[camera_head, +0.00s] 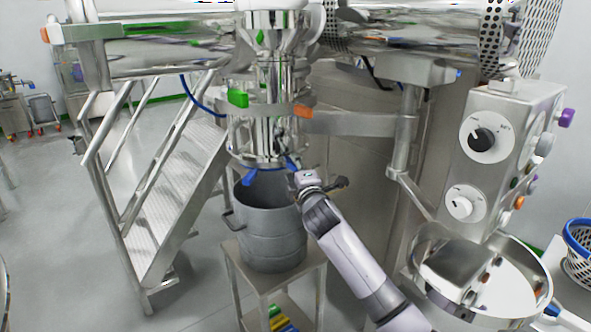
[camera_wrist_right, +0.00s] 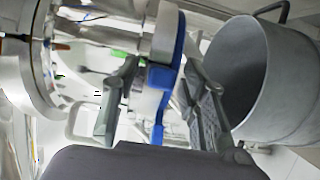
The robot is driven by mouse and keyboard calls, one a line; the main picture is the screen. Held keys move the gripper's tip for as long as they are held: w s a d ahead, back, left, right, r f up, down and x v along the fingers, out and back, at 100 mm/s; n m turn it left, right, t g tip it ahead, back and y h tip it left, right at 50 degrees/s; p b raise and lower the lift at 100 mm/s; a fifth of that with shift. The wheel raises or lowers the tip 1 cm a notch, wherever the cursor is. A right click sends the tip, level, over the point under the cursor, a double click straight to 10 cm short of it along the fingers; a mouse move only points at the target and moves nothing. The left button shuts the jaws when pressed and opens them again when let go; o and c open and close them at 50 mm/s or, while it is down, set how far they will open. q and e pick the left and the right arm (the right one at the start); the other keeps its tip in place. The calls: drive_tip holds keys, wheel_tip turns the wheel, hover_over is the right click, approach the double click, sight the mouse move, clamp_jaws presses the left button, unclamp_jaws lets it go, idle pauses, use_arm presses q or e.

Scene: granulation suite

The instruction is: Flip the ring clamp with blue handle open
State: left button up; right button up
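The ring clamp (camera_head: 240,160) circles the bottom of the steel column above a grey drum. Its blue handle shows as a blue piece at the ring's lower left (camera_head: 250,177), with more blue beside my right gripper (camera_head: 291,170). In the right wrist view the blue handle (camera_wrist_right: 167,75) runs between the two fingers of the right gripper (camera_wrist_right: 160,85). The fingers are apart, with gaps visible beside the handle; the gripper is open around it. Whether either fingertip touches the clamp cannot be told. My left gripper is not in view.
The grey drum (camera_head: 270,235) stands on a steel stand (camera_head: 298,285) directly below the clamp; it also shows in the right wrist view (camera_wrist_right: 295,75). Metal stairs (camera_head: 165,180) are at the left. A control panel (camera_head: 485,160) and round steel bowl (camera_head: 425,250) are at the right.

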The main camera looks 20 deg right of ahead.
drive_tip(key=shift+c, duration=0.4)
clamp_jaws()
drive_tip(key=shift+f, duration=0.1)
idle(0.5)
